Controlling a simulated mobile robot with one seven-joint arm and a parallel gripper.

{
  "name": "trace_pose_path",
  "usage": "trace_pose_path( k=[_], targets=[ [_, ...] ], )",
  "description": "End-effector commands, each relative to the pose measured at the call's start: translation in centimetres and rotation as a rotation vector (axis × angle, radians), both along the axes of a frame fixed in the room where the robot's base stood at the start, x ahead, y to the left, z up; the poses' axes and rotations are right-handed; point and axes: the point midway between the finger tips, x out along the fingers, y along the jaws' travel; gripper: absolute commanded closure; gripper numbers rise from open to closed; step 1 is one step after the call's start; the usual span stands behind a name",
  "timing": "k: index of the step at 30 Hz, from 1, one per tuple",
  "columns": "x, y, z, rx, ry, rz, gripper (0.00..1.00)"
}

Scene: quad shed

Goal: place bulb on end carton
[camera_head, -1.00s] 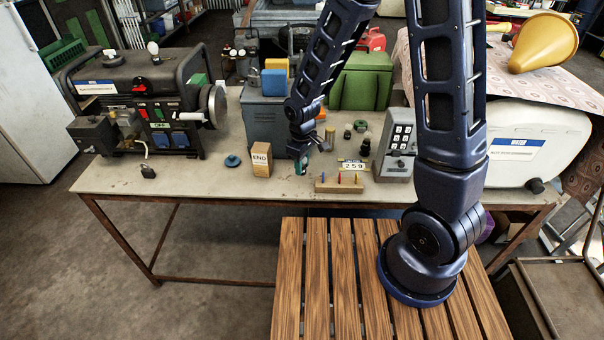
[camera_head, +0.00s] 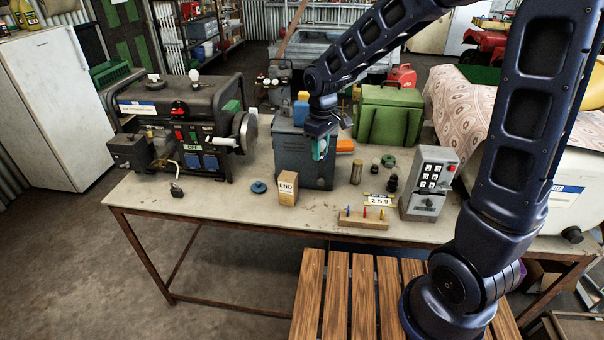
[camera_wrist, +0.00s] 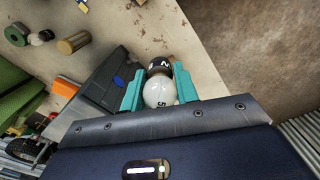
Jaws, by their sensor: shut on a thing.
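The end carton (camera_head: 287,188), a small tan box marked END, stands upright near the front of the table. My gripper (camera_head: 320,148), with teal fingers, is raised above the table, in front of the grey metal box and up and right of the carton in the head view. The bulb is hard to make out in the head view. I cannot clearly see the carton in the wrist view.
The grey metal box (camera_head: 300,158) stands behind the carton. A blue round piece (camera_head: 258,187) lies left of it. A wooden peg block (camera_head: 361,220), a brass cylinder (camera_head: 356,172) and a keypad unit (camera_head: 430,183) stand to the right. The generator (camera_head: 180,130) is at left.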

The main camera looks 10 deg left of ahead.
Motion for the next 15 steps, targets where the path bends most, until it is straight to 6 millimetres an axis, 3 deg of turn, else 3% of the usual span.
trace_pose_path(
  k=[3,9,15],
  targets=[
    [1.6,3.4,2.7,0.003,-0.003,0.043,0.93],
    [3.5,8.1,7.0,0.001,-0.002,0.103,0.93],
    [4.2,10.5,9.3,0.001,0.0,0.136,0.93]
  ],
)
